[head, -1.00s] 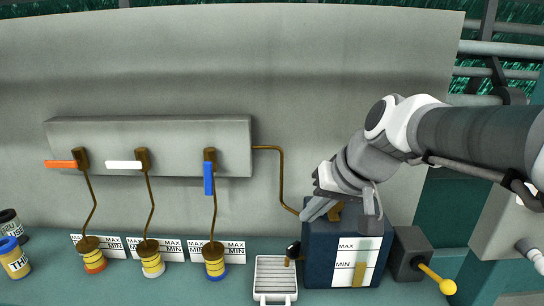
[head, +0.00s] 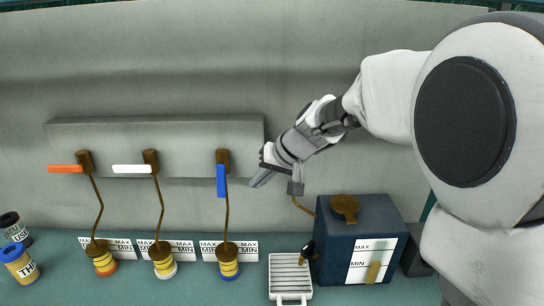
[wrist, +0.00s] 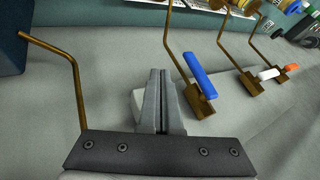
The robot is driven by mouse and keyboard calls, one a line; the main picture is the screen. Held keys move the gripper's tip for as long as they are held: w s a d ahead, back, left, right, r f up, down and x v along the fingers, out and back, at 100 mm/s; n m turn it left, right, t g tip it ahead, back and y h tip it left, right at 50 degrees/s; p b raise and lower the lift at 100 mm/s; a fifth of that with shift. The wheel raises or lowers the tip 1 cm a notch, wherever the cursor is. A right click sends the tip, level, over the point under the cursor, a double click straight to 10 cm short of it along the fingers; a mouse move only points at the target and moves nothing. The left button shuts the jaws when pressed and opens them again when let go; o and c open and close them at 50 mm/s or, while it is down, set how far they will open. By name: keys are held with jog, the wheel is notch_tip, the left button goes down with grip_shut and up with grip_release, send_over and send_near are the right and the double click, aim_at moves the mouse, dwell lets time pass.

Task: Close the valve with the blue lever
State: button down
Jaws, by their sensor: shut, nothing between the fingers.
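The blue lever (head: 221,181) hangs straight down from its brown valve (head: 222,158) on the grey manifold block (head: 150,140), in line with the pipe below it. My gripper (head: 254,184) is shut and empty, just to the right of the blue lever in the head view, with a gap between them. In the wrist view the shut fingers (wrist: 158,74) point towards the lever's side, and the blue lever (wrist: 199,75) lies to their right, apart from them.
The orange lever (head: 66,169) and white lever (head: 132,169) stick out sideways on neighbouring valves. Below stand yellow sight cups (head: 228,268) and MAX/MIN cards. A dark blue tank (head: 335,245), a white tray (head: 290,260) and two jars (head: 20,262) stand on the shelf.

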aim_at(221, 181)
jog(key=w+a+f+p, duration=0.1)
jog(key=a+f+p, duration=0.1)
jog(key=a, duration=0.3)
jog(key=shift+a, duration=0.3)
jog(key=shift+f+b, duration=0.35)
jog(key=shift+b, duration=0.45)
jog(key=shift+r+b, duration=0.1)
jog(key=shift+b, duration=0.25)
